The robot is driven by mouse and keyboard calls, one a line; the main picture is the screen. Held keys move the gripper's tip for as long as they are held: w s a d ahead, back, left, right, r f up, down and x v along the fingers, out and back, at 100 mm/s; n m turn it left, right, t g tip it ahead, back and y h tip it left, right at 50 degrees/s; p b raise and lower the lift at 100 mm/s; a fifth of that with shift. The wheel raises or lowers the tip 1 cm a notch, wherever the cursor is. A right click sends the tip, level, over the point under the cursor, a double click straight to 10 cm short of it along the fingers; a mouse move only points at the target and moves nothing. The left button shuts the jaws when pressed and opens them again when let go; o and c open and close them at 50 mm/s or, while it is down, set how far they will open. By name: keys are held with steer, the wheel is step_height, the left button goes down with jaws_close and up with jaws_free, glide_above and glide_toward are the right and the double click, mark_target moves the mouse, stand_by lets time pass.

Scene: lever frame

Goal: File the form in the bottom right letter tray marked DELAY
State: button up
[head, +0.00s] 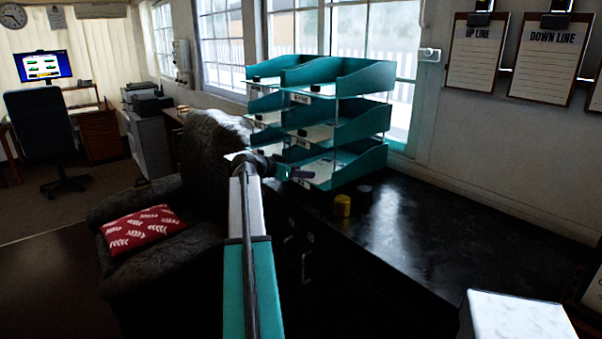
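A teal letter tray rack stands on the dark cabinet top by the window, with two columns of three trays. The bottom right tray (358,172) has pale paper inside it. Its front label is too small or hidden to read. My arm reaches up from the bottom of the head view. My gripper (288,173) is small and dark at the front of the bottom right tray, overlapping its front edge in the picture. I cannot tell whether it touches the tray, whether its fingers are open, or whether it holds the form. I cannot pick out the form for sure.
The cabinet top (430,235) is clear to the right. A dark armchair (150,270) with a red cushion (143,230) is left. Clipboards (550,60) hang on the wall.

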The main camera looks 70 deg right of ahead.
steer(key=b+v, duration=0.3)
steer(key=v, duration=1)
steer(key=shift+a+r, duration=0.2)
steer(key=shift+a, duration=0.05)
steer(key=shift+w, duration=0.1)
